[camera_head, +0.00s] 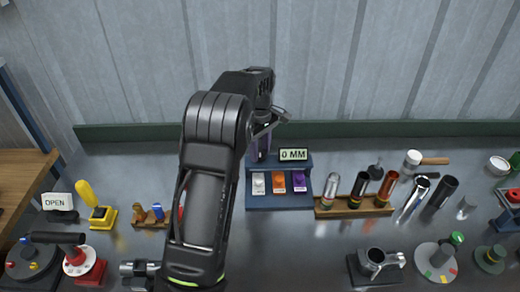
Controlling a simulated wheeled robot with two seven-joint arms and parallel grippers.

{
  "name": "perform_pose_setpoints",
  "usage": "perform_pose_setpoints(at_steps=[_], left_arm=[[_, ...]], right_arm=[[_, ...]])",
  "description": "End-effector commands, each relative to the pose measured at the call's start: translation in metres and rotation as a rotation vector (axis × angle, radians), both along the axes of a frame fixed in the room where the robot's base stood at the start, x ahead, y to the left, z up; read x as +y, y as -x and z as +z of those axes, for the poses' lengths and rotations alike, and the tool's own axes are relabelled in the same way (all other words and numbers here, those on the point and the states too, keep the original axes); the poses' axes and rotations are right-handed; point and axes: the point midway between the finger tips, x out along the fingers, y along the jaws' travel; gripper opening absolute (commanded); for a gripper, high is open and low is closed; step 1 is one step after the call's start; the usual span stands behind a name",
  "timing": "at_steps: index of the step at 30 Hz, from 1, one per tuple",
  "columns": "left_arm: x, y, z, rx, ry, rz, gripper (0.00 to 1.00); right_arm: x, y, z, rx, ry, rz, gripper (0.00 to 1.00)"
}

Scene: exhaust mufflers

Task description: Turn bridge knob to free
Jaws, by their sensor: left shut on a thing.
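My left arm reaches up the middle of the head view, and its gripper (268,126) is at the back of the bench, just above the blue stand (280,203). The gripper is shut on a narrow purple piece (262,148), mostly hidden by my arm. No knob is labelled as the bridge knob. A round dial with coloured sectors and a green-topped knob (456,239) stands at the front right. A red-based dial with a black handle (70,240) stands at the front left. My right gripper is not in view.
The blue stand has a "0 MM" display (293,155) and white, orange and purple blocks. A wooden rack (340,208) holds several tubes to its right. A yellow-handled switch (100,212) and an "OPEN" sign (58,201) stand left. A clamp (375,264) stands in front.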

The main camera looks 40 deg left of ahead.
Motion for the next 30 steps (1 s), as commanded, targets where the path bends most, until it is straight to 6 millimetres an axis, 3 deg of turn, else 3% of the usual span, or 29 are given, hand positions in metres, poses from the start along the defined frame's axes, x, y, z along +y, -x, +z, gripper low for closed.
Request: perform_pose_setpoints(at_steps=[14,15,22,30], left_arm=[[-0.0006,0.0002,-0.0006,0.001,0.002,0.018,0.0],[-0.0006,0.0002,-0.0006,0.001,0.002,0.018,0.41],[-0.0003,0.0,-0.0003,0.0,0.001,0.017,0.59],[-0.0001,-0.0001,0.0007,-0.001,0.0,0.016,0.59]], right_arm=[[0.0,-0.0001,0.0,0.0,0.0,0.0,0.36],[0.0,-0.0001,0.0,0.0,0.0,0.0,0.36],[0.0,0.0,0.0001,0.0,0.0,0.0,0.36],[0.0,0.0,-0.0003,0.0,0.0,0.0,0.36]])
